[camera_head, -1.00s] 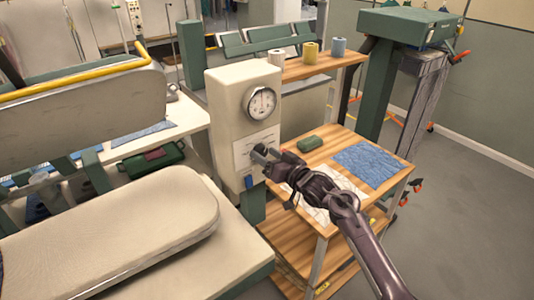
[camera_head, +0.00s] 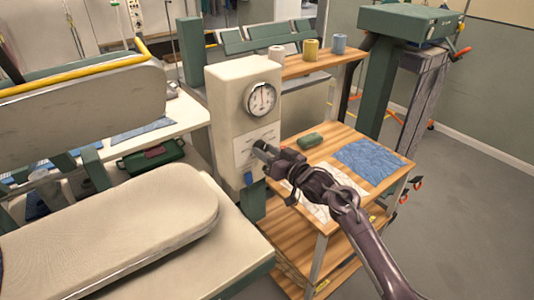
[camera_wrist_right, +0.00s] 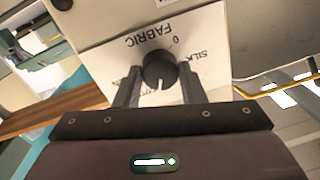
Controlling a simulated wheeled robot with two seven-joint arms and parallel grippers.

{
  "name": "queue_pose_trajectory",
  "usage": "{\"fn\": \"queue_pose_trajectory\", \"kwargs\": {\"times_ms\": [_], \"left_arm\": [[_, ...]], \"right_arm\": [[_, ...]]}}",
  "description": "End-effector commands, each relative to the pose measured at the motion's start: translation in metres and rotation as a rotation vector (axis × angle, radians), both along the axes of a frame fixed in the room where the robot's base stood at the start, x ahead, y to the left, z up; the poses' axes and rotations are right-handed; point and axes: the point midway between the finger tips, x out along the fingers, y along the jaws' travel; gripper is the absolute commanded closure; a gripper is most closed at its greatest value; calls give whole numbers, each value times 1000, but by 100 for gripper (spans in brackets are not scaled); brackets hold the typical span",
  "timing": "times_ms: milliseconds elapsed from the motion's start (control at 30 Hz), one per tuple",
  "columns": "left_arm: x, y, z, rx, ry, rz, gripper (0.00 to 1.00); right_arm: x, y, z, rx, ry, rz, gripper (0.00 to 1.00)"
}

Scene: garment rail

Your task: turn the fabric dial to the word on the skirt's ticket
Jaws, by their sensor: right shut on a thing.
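The fabric dial (camera_wrist_right: 160,70) is a round black knob on a white plate, seen in the right wrist view. The plate reads FABRIC upside down, with 0 and SILK beside the knob and another word partly hidden by a finger. A notch on the knob's lower edge faces my gripper. My right gripper (camera_wrist_right: 160,88) has a finger on each side of the knob and is shut on it. In the head view my right gripper (camera_head: 260,150) is at the white plate (camera_head: 243,147) on the cream cabinet (camera_head: 225,95). No skirt ticket is readable. My left gripper is out of view.
A round gauge (camera_head: 260,98) sits above the plate. A padded pressing board (camera_head: 110,235) lies left. A wooden table (camera_head: 330,222) at right holds blue cloth (camera_head: 372,160), a green object (camera_head: 310,141) and pale paper. Thread cones stand on a shelf (camera_head: 310,66) behind.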

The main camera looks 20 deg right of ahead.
Motion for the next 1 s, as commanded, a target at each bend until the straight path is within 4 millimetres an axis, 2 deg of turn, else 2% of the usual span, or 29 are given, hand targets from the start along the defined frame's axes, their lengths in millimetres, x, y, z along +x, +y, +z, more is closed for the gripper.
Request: {"fn": "queue_pose_trajectory", "kwargs": {"times_ms": [1000], "left_arm": [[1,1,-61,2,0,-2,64]], "right_arm": [[0,0,-1,-867,-315,0,86]]}}
